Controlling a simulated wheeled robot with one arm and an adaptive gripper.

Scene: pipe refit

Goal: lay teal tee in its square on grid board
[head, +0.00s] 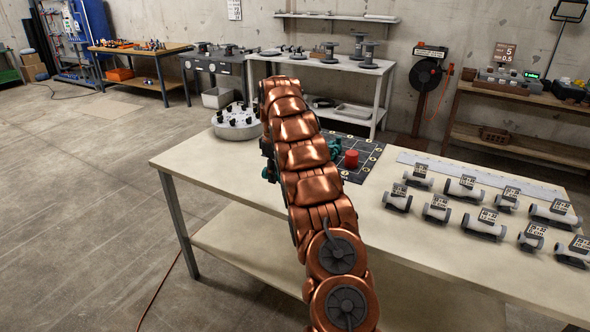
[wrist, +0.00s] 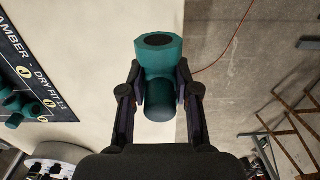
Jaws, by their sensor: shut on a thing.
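My gripper (wrist: 160,92) is shut on a teal tee (wrist: 158,48), with one dark finger on each side of it in the wrist view. One octagonal end of the tee faces the camera. In the head view my copper arm hides most of the gripper, and a bit of teal (head: 267,172) shows at the arm's left edge. The dark grid board (head: 366,146) lies on the table, partly behind the arm. In the wrist view the board (wrist: 48,72) is at the left, apart from the held tee. Its squares are too small or hidden to tell apart.
A red cylinder (head: 351,159) and another teal fitting (head: 334,149) stand on the board. A round grey tray (head: 237,127) with black knobs is at the table's left. Several tagged grey fittings (head: 483,223) fill the right side. The table's front left (head: 215,170) is bare.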

